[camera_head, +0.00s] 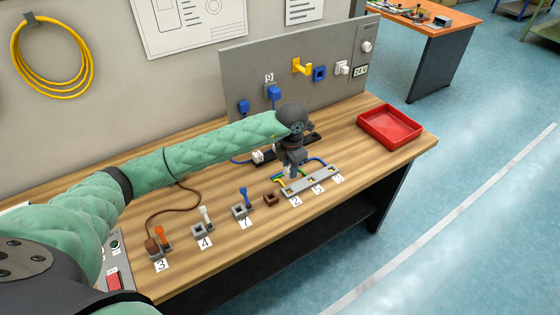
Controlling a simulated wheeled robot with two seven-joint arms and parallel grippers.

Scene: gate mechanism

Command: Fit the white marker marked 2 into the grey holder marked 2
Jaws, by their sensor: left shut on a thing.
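My left arm, in a green sleeve, reaches in from the left. Its dark gripper (292,171) points down and is shut on a small piece, mostly hidden by the fingers; its mark cannot be read. I take it to be the white marker. The long grey holder strip (325,179) lies on the bench, with several square openings and labels in front. The holder marked 2 (287,190) is at its left end, just below the gripper, which partly covers the view there. I cannot tell if the piece touches the holder. My right gripper is not in view.
Left of the strip stand a brown block (271,198) and grey bases marked 7 (240,211), 4 (200,230) and 3 (157,252) with levers. A red tray (390,126) is at the right. A grey panel (240,75) stands behind. Cables lie behind the strip.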

